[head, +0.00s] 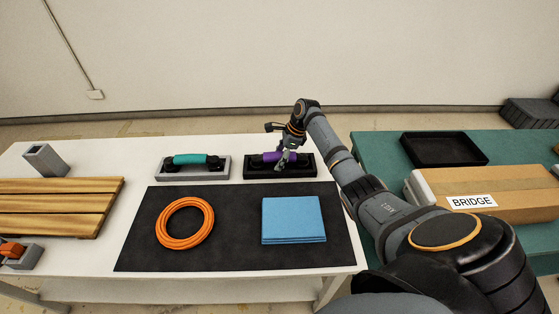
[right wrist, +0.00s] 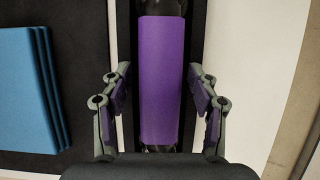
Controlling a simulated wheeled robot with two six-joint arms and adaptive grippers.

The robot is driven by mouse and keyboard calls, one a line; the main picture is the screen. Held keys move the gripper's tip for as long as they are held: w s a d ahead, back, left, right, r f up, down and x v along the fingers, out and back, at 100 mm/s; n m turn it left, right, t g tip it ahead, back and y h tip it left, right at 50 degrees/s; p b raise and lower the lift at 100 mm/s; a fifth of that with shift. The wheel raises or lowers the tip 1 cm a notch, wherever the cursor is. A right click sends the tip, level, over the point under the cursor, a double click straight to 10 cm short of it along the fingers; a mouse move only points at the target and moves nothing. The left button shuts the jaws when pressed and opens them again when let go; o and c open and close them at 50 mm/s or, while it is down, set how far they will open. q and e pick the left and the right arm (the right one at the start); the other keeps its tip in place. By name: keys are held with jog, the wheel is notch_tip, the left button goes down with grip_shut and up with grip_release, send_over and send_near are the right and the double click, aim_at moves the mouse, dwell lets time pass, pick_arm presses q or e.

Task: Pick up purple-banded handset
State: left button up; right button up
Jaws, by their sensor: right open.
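The purple-banded handset (head: 270,157) is a black handset with a purple middle, resting on a black cradle (head: 308,172) at the back of the white table. In the right wrist view its purple band (right wrist: 162,80) lies lengthwise between my fingers. My right gripper (head: 287,162) is over the handset, and in the right wrist view (right wrist: 161,100) its two fingers stand open on either side of the band, with a gap at each side. My left gripper is not in view.
A teal-banded handset (head: 190,159) sits on a grey cradle to the left. A black mat (head: 235,250) holds an orange cable coil (head: 160,222) and folded blue cloths (head: 293,220). A wooden slatted pallet (head: 60,205) is at left; a green table (head: 370,150) with a cardboard box (head: 500,190) is at right.

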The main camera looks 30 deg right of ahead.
jog(key=shift+c, duration=0.5)
jog(key=shift+s, duration=0.2)
jog(key=c, duration=0.7)
grip_shut()
